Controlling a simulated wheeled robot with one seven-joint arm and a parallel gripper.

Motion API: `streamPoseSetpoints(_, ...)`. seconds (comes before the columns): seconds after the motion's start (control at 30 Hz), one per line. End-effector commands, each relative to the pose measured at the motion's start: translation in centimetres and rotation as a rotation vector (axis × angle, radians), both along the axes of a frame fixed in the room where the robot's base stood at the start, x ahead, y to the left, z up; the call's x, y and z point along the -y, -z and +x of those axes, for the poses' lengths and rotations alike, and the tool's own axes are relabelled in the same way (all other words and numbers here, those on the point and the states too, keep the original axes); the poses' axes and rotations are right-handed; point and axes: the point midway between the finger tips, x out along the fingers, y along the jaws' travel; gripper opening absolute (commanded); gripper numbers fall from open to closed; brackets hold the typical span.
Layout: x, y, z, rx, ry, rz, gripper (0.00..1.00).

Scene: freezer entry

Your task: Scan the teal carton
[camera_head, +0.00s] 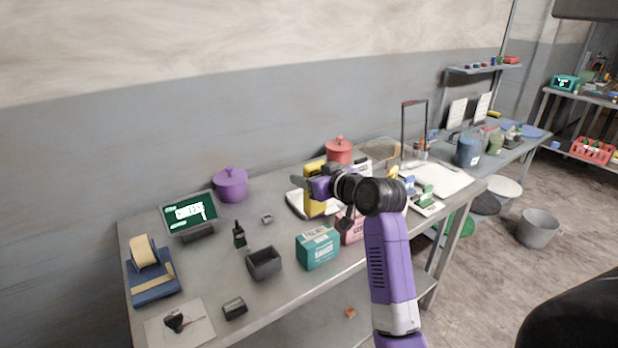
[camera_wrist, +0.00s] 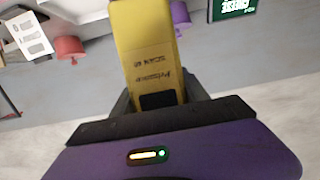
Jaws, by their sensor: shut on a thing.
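The teal carton (camera_head: 317,250) stands upright near the front edge of the grey table in the head view, with pale lettering on its front. My gripper (camera_head: 316,184) is shut on a yellow block-shaped device (camera_head: 313,201) and holds it above the table, behind the carton. In the wrist view the yellow device (camera_wrist: 146,45) sits between the dark fingers of my gripper (camera_wrist: 160,97) and bears printed text that includes "SCAN". The carton does not show in the wrist view.
A pink carton (camera_head: 351,229) stands just right of the teal one, partly hidden by my arm. A dark open bin (camera_head: 264,264) is to its left. A green-screened terminal (camera_head: 190,214), purple pot (camera_head: 230,184) and red pot (camera_head: 339,150) stand along the back.

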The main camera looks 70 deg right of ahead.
Motion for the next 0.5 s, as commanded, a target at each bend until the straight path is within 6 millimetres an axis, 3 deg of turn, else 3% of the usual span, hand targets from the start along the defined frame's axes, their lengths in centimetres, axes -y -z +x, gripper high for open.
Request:
streamPoseSetpoints(0.03, 0.0, -1.0, 0.0, 0.002, 0.0, -0.001, 0.01)
streamPoseSetpoints(0.5, 0.0, -5.3, 0.1, 0.002, -0.001, -0.002, 0.01)
